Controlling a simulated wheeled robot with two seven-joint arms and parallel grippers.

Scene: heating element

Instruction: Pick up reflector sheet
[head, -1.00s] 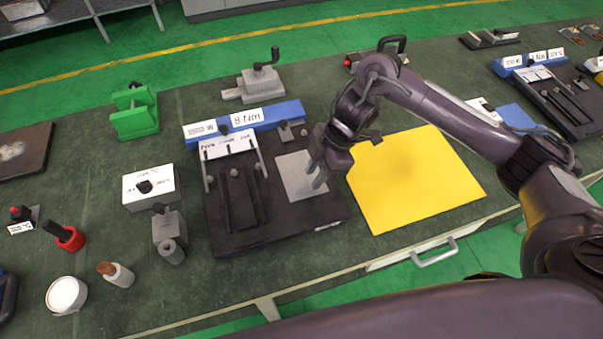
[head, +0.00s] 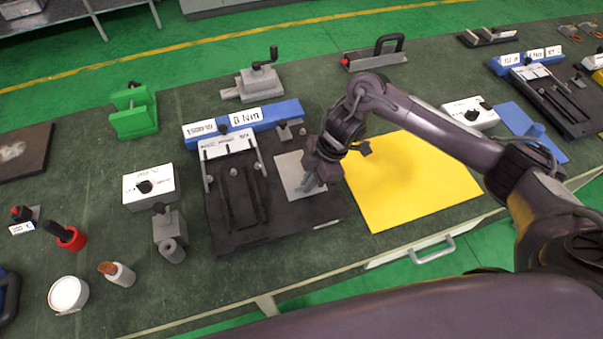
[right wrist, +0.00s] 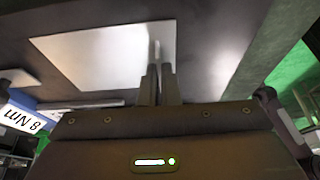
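The reflector sheet looks to be the thin, shiny grey sheet (head: 290,172) lying on the right part of a black fixture plate (head: 240,228). In the right wrist view the sheet (right wrist: 100,55) is pale and bright, just beyond the fingers. My right gripper (head: 307,187) is low over the sheet's near right part and hides some of it. In the right wrist view the fingers of the right gripper (right wrist: 160,82) are close together at the sheet's edge, with a narrow gap. I cannot tell if they grip it. My left gripper is not in view.
A yellow sheet (head: 425,185) lies right of the fixture. A blue bar (head: 285,110) with labels runs behind it. A white control box (head: 150,187), a grey clamp block (head: 168,235) and small containers stand to the left. A grey vise (head: 260,82) is behind.

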